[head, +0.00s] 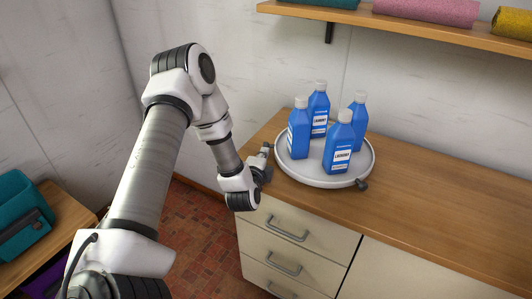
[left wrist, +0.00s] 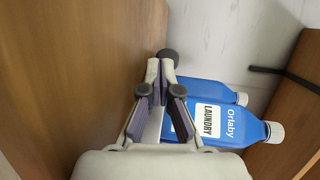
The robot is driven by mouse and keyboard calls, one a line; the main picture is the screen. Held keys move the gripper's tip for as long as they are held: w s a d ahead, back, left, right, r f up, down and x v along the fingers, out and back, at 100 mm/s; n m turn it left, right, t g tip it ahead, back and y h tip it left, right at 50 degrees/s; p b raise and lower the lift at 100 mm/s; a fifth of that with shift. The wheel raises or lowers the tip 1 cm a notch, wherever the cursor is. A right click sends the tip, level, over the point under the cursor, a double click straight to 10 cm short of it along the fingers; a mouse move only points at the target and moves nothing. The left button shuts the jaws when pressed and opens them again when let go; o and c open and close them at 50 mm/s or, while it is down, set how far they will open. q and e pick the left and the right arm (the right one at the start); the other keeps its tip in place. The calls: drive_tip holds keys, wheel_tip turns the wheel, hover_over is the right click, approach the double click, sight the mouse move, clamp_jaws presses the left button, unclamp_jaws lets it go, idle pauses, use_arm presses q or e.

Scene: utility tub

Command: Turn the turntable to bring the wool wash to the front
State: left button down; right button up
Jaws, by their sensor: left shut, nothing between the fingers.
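The round pale grey turntable (head: 296,174) sits on the wooden counter, bearing several blue bottles with white caps. The front bottle (head: 339,146) has a white label. In the left wrist view a blue bottle (left wrist: 232,124) reads "Orlaby" and "LAUNDRY". I cannot tell which bottle is the wool wash. A dark knob (head: 361,184) sticks out at the turntable's front right rim. My left gripper (head: 267,149) is shut and empty at the turntable's left rim. In the left wrist view a dark round knob (left wrist: 167,55) shows just beyond the fingertips (left wrist: 160,70); contact is unclear.
The counter (head: 440,195) is clear to the right of the turntable. Drawers with handles (head: 287,230) are below it. A shelf (head: 420,32) with rolled towels hangs above. A teal box (head: 22,205) stands on a wooden surface at the far left.

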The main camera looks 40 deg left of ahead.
sight(271, 138)
use_arm(q)
drive_tip(key=a+p, duration=0.1)
drive_tip(key=w+m+h+p, duration=0.1)
drive_tip(key=w+a+m+t+h+p, duration=0.1)
drive_tip(key=shift+w+a+r+p, duration=0.1)
drive_tip(key=shift+a+r+p, duration=0.15)
drive_tip(key=shift+a+p, duration=0.05)
drive_tip(key=shift+w+a+f+m+t+h+p, duration=0.1)
drive_tip(key=shift+w+a+m+t+h+p, duration=0.1)
drive_tip(key=shift+w+a+m+h+p, duration=0.25)
drive_tip(key=shift+w+a+m+t+h+p, duration=0.25)
drive_tip(key=shift+w+h, duration=0.3)
drive_tip(key=shift+h, duration=0.2)
drive_tip(key=shift+w+a+f+m+h, duration=0.1)
drive_tip(key=shift+w+a+m+h, duration=0.35)
drive_tip(key=shift+w+h, duration=0.25)
drive_tip(key=shift+w+a+m+h, duration=0.2)
drive_tip(key=shift+w+m+h, duration=0.3)
drive_tip(key=shift+w, duration=0.15)
drive_tip(key=shift+w+a, duration=0.3)
drive_tip(key=shift+w, duration=0.65)
drive_tip(key=shift+w+a, duration=0.3)
drive_tip(key=shift+w, duration=0.65)
